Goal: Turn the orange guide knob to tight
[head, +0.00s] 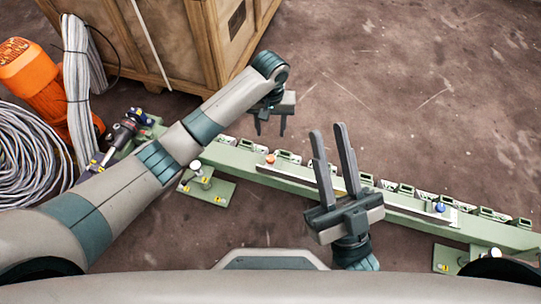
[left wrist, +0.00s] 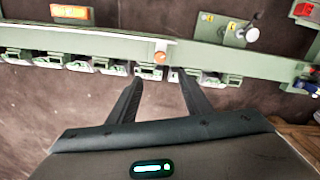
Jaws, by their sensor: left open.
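The orange guide knob (head: 270,158) is a small round cap on the left part of a long green rail (head: 228,157). In the left wrist view the knob (left wrist: 160,57) shows on the rail's edge, centred just beyond my fingertips. My left gripper (head: 270,130) is open and empty, its fingers pointing toward the knob, which lies in line with the gap between them. No contact shows. My right gripper (head: 328,132) is open and empty, its fingers crossing over the middle of the rail. The knob's tight or loose marking is too small to read.
A blue knob (head: 439,207) sits on the rail's right part. Several small clamp blocks line the rail. A wooden crate (head: 170,45), an orange machine (head: 42,85) and coiled cable (head: 30,155) stand at the left. The floor at upper right is clear.

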